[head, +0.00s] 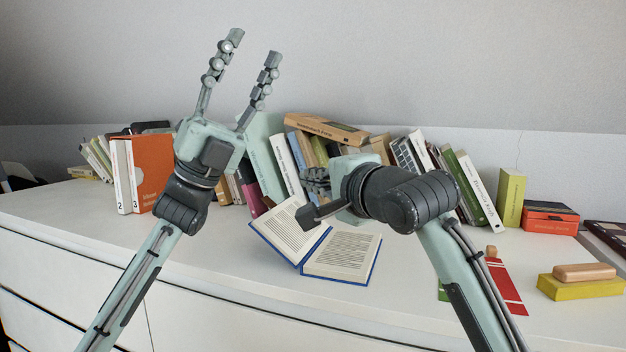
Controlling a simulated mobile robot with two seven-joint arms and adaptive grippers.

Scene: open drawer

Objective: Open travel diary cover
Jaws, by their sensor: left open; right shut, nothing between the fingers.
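The only open book in view, perhaps the travel diary, has a blue cover and printed pages (341,253). It lies on the white dresser top, its right half flat and its left half tilted up. My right gripper (312,188) is shut and empty, just above and behind the book's left half. Its wrist and fingers hide part of the book's upper edge, and I cannot tell whether they touch it. My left gripper (256,62) is open and empty, raised high with its fingers pointing up, well away from the book.
A row of books stands along the wall, with an orange book (152,172) at left and a tan book (326,128) lying on top. At right are a red box (550,218), a yellow block (580,288) and a red-white item (505,285). The dresser's front left is clear.

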